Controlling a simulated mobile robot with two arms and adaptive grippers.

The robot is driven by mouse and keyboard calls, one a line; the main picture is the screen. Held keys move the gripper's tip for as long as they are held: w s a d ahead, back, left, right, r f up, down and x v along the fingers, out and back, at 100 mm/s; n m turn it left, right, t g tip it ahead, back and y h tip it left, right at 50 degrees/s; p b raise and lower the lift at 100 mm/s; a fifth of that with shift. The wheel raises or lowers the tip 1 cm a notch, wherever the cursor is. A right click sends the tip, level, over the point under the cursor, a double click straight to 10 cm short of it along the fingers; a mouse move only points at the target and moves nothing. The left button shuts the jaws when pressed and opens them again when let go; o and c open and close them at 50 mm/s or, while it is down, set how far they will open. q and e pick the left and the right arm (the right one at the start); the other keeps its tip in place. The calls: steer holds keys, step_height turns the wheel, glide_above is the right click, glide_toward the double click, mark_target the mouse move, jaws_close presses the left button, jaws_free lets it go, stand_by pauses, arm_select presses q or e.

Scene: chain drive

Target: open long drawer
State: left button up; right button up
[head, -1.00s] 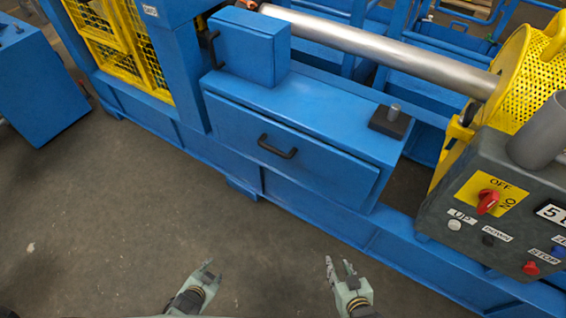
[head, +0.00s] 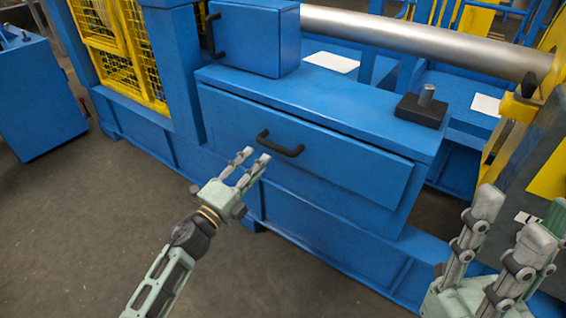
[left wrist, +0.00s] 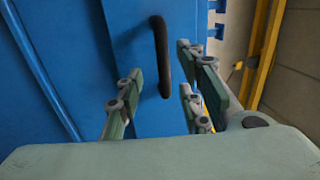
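The long blue drawer (head: 340,160) has a wide front panel with a black bar handle (head: 280,144) left of its middle. The drawer looks closed or nearly so, with a dark gap along its top edge. My left gripper (head: 256,160) is open just in front of and below the handle. In the left wrist view the handle (left wrist: 160,55) shows between and beyond the spread fingers, with no contact that I can make out. My right gripper (head: 510,215) is open and empty at the lower right, close to the camera and away from the drawer.
A small blue box (head: 255,38) with its own black handle stands above the drawer at the left. A black block with a metal pin (head: 422,106) sits on the top at the right. A steel roller (head: 430,43) runs behind. Open floor (head: 80,230) lies at the left.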

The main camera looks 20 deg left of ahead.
mark_target(273, 146)
arm_select(q)
steer(key=x, duration=0.4)
steer(key=b+x, duration=0.1)
steer(key=x, duration=0.3)
steer(key=shift+s+d+r, duration=0.1)
steer(key=shift+d+r, duration=0.1)
steer(key=shift+c, duration=0.2)
jaws_close()
